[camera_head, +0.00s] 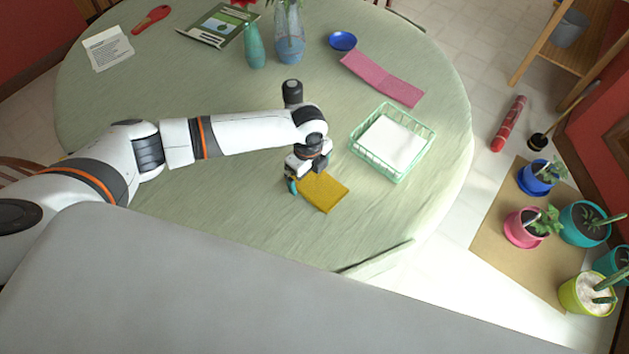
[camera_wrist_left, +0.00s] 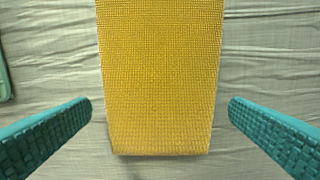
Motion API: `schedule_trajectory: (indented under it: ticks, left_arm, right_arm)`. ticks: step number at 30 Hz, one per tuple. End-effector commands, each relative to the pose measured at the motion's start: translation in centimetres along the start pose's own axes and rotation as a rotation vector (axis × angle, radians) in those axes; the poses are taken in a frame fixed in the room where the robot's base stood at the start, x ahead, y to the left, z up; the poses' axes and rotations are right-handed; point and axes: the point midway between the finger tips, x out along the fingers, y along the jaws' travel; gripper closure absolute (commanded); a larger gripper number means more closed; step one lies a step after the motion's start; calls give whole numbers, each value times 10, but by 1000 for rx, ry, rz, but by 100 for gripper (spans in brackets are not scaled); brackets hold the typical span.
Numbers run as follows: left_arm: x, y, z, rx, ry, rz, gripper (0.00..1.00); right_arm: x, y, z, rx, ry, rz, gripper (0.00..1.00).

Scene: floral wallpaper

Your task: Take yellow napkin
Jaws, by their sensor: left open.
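The yellow napkin (camera_head: 325,191) lies flat and folded on the pale green table, beside and partly under my left gripper in the head view. My left gripper (camera_head: 305,180) is open and low over the napkin's upper left end. In the left wrist view, the napkin (camera_wrist_left: 160,80) runs down from the top edge between the two teal fingers of my left gripper (camera_wrist_left: 160,135). There is a gap on each side, and neither finger touches it. My right gripper is not in either view.
A green wire basket (camera_head: 425,145) with white napkins stands to the right of the gripper. A pink cloth (camera_head: 382,79) and a blue bowl (camera_head: 342,41) lie farther back. Vases (camera_head: 254,45) stand near the back.

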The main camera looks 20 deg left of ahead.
Motion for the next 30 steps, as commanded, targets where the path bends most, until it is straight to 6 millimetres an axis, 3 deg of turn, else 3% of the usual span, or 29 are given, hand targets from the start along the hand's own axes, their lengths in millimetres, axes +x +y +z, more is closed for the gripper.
schedule_trajectory:
  ticks: [10,18,19,26,30]
  left_arm:
    - [10,0,0,1,0,1,0]
    - [10,0,0,1,0,1,44]
    - [10,0,0,1,0,1,46]
    - [8,0,0,1,0,2,46]
    - [-7,1,0,1,0,4,46]
  right_arm:
    - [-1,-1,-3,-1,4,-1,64]
    - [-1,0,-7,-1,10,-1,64]
    - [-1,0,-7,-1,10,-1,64]
    - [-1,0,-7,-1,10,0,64]
    - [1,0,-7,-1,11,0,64]
